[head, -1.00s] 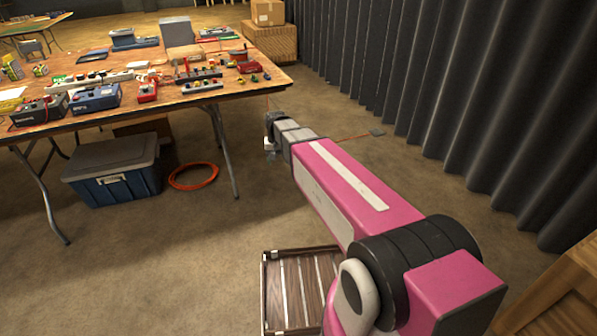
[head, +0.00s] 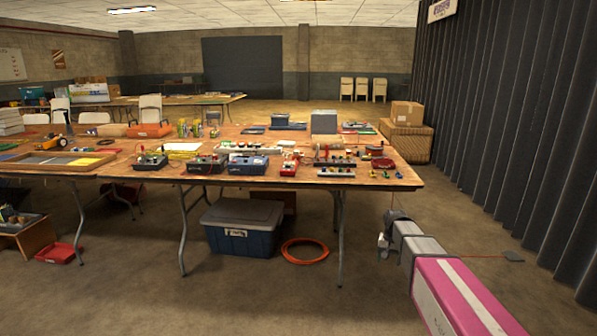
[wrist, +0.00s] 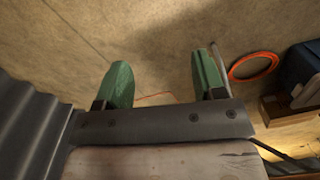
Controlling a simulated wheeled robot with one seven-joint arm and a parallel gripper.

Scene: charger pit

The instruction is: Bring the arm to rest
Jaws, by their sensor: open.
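My arm (head: 455,297), pink with a white stripe, reaches forward at the lower right of the head view. In the wrist view my gripper (wrist: 164,85) shows two green fingers spread apart.
A wooden table (head: 110,167) holds several power boxes and chargers. Under it are a blue bin (head: 238,240) and an orange cable ring (head: 305,250), also in the wrist view (wrist: 253,67). A dark corrugated curtain (head: 520,140) stands right. A wicker crate (head: 406,142) is behind.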

